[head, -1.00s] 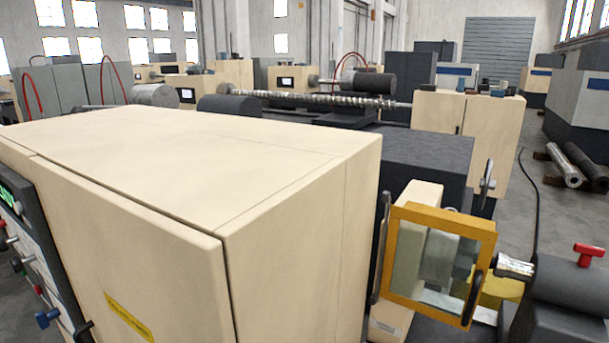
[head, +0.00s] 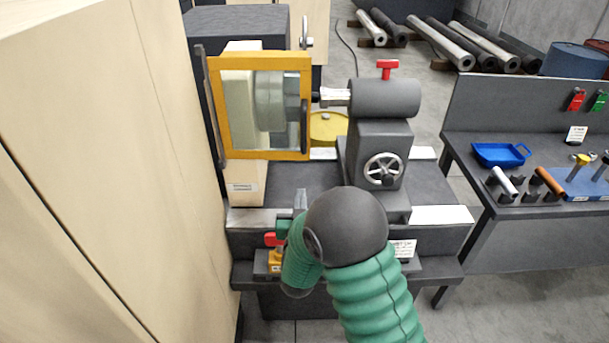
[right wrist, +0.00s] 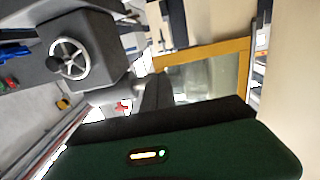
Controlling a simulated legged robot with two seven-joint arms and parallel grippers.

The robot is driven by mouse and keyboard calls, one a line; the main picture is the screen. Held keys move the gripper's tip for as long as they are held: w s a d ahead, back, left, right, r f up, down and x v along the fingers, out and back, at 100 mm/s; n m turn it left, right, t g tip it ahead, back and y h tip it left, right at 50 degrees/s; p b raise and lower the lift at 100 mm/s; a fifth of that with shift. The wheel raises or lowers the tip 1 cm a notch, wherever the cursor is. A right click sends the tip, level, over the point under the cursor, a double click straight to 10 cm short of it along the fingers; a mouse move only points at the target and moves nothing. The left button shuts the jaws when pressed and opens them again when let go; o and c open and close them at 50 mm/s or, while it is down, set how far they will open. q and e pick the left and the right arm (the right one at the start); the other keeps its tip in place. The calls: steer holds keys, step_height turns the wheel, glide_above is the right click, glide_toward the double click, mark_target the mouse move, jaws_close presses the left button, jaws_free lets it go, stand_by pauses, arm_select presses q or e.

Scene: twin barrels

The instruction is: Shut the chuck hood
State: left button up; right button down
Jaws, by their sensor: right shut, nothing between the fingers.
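The chuck hood (head: 262,155) is a clear pane in a yellow frame, upright, with its face towards me. A dark upright post (head: 212,110) runs along its left edge and a black handle (head: 304,125) sits on its right edge. The grey chuck (head: 270,100) shows through the pane. The hood's yellow frame also shows in the right wrist view (right wrist: 205,50). My left gripper is out of view.
A grey tailstock (head: 380,140) with a handwheel (head: 383,168) and red lever (head: 386,68) stands right of the hood. A tall cream cabinet (head: 110,150) fills the left. A bench with a blue tray (head: 500,154) and tools is at right.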

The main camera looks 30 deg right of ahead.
mark_target(305, 159)
steer(key=p+x, duration=0.1)
steer(key=x, duration=0.3)
steer(key=p+x, duration=0.1)
steer(key=x, duration=0.4)
steer(key=d+x, duration=0.1)
steer(key=x, duration=0.4)
steer(key=shift+s+r+p, duration=0.15)
steer(key=shift+r+p, duration=0.2)
steer(key=shift+p, duration=0.05)
steer(key=shift+w+d+f+b, duration=0.15)
steer(key=shift+w+b, duration=0.1)
steer(key=shift+b, duration=0.15)
steer(key=shift+w+d+r+b, duration=0.3)
steer(key=shift+d+r+b, duration=0.1)
steer(key=shift+b, duration=0.1)
steer(key=shift+a+r, duration=0.1)
steer(key=shift+a, duration=0.05)
